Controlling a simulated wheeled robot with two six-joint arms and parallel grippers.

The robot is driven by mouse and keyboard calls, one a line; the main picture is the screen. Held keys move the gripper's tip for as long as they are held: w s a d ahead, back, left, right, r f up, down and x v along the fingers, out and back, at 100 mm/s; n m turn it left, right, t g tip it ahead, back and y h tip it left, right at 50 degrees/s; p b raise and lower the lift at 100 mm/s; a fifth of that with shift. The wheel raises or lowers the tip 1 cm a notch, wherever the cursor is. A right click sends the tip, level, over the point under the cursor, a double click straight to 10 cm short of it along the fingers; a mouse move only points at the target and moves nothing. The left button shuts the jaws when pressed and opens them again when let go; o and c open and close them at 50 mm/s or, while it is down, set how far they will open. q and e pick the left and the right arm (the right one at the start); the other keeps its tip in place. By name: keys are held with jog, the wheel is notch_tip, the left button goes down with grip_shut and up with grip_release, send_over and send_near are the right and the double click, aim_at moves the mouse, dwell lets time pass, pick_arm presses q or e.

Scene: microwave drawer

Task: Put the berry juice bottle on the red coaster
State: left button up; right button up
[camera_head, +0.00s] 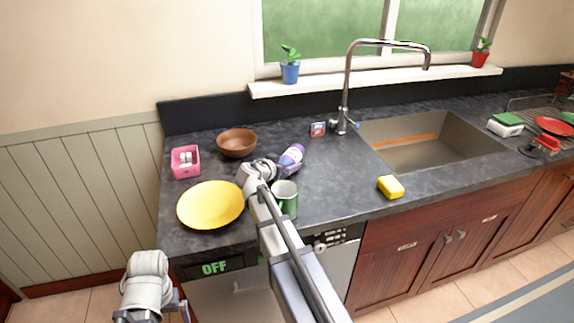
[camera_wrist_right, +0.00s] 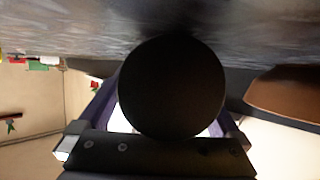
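The berry juice bottle (camera_head: 291,155) is purple with a pale label and leans to the right above the dark counter. My right gripper (camera_head: 284,166) is at its lower end, with fingers on both sides. In the right wrist view, a dark round end (camera_wrist_right: 172,88), which looks like the bottle's base, fills the space between the fingers. I cannot make out whether the bottle touches the counter. My left gripper (camera_head: 176,304) is low at the left, in front of the counter, its fingers mostly hidden. I cannot clearly identify the red coaster; a small red item (camera_head: 546,143) lies at the far right.
A yellow plate (camera_head: 211,204), brown bowl (camera_head: 237,142) and pink box (camera_head: 185,161) are at left. A yellow sponge (camera_head: 390,187) lies before the sink (camera_head: 430,142). Counter between mug and sponge is clear.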

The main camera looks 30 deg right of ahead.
grip_shut()
dwell(0.6)
